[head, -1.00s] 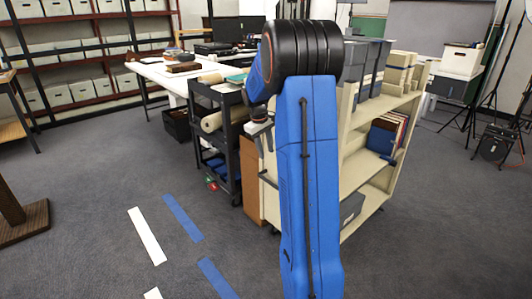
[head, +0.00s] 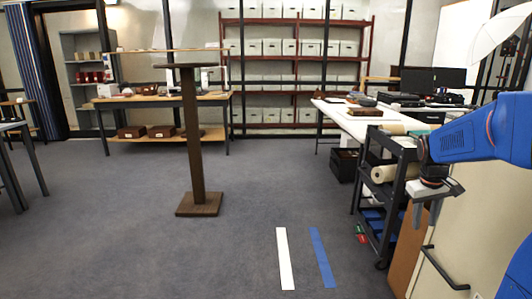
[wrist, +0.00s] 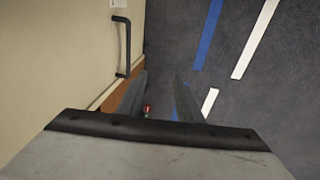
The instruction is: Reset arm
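My blue arm comes in from the right edge in the head view. My gripper (head: 425,214) hangs at its end, pointing down, beside the dark cart and the cream shelf unit. In the wrist view my gripper (wrist: 158,98) shows two dark fingers spread apart with floor visible between them. It is open and holds nothing.
A dark cart (head: 401,160) with paper rolls stands at the right, close to my gripper. A brown pedestal (head: 194,140) stands left of centre. White and blue tape strips (head: 284,258) mark open carpet.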

